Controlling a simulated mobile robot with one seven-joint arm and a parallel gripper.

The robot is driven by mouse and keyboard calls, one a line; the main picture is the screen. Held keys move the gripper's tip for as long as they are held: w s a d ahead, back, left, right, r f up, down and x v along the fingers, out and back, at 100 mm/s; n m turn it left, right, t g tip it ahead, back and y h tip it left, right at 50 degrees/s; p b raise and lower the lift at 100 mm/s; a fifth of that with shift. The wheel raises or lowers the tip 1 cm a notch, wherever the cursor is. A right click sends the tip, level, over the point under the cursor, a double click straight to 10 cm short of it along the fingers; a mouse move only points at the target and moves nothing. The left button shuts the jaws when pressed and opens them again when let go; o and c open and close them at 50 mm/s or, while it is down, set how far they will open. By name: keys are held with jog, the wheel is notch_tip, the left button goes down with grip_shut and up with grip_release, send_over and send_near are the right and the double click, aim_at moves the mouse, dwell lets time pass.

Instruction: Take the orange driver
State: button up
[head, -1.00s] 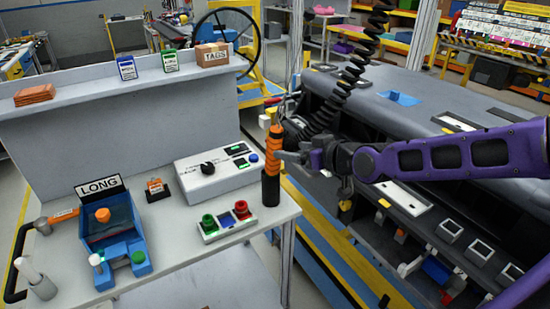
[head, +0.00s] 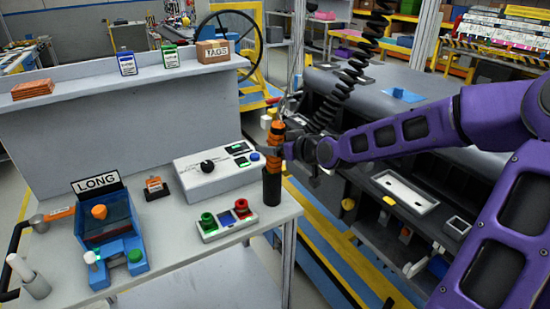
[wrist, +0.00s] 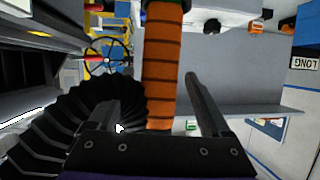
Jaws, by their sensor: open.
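A black coiled hose (head: 338,92) hangs just right of the driver. A grey control box (head: 212,175) and a button panel (head: 228,222) sit on the bench to the left. A blue fixture (head: 108,235) marked LONG stands farther left. The dark dashboard module (head: 390,125) fills the right.

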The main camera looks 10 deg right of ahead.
jog(key=shift+x, duration=1.55)
jog(key=shift+d+f, duration=0.1)
jog(key=shift+d, duration=0.05)
grip_shut()
